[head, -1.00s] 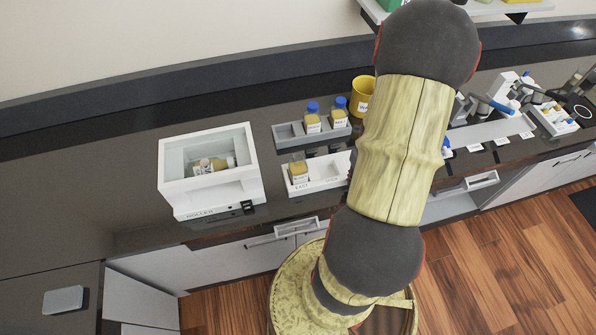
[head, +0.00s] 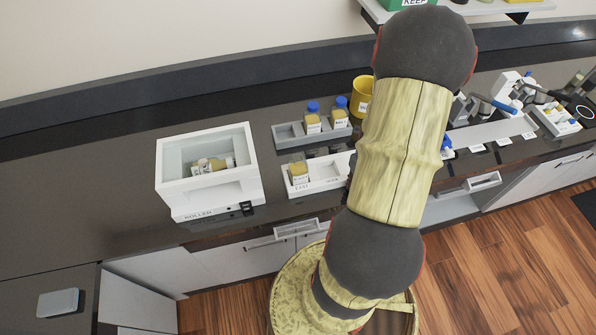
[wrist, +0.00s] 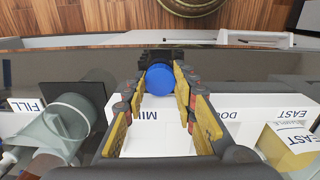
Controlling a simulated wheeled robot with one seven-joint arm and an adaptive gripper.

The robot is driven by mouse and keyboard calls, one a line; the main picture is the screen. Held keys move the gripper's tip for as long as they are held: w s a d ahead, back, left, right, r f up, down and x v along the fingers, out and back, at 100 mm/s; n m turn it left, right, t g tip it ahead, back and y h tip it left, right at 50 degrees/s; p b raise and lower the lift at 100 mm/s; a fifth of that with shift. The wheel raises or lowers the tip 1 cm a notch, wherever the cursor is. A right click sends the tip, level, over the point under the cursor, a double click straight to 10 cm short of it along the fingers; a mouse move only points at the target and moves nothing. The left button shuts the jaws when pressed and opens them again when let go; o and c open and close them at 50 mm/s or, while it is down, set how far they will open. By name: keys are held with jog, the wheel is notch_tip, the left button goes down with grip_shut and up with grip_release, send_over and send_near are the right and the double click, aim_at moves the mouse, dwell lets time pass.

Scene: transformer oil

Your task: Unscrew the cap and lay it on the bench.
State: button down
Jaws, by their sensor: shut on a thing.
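In the wrist view my gripper (wrist: 160,82) is shut on a blue cap (wrist: 160,79), seen from above. The cap is near the front side of the white tray (wrist: 160,142); whether it touches the bench (wrist: 70,68) or anything under it cannot be told. A bottle of amber oil (head: 299,171) without a cap stands upright in the left part of the tray in the head view. It also shows in the wrist view (wrist: 290,152) at the lower right, apart from my gripper. In the head view my arm hides my gripper and the cap.
A grey rack (head: 290,136) behind the tray holds two blue-capped bottles (head: 312,120). A white roller box (head: 178,190) with a bottle lying in it stands left. A yellow cup (head: 361,90) stands behind. A clear funnel-like vessel (wrist: 62,128) is at the wrist view's left.

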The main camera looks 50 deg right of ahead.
jog(key=shift+f, duration=0.2)
jog(key=c, duration=1.3)
grip_release()
jog(key=shift+c, duration=0.2)
jog(key=shift+o, duration=0.8)
jog(key=shift+o, duration=0.8)
jog(key=shift+r, duration=0.1)
notch_tip(320, 180, up, 12)
jog(key=shift+w+a, duration=0.1)
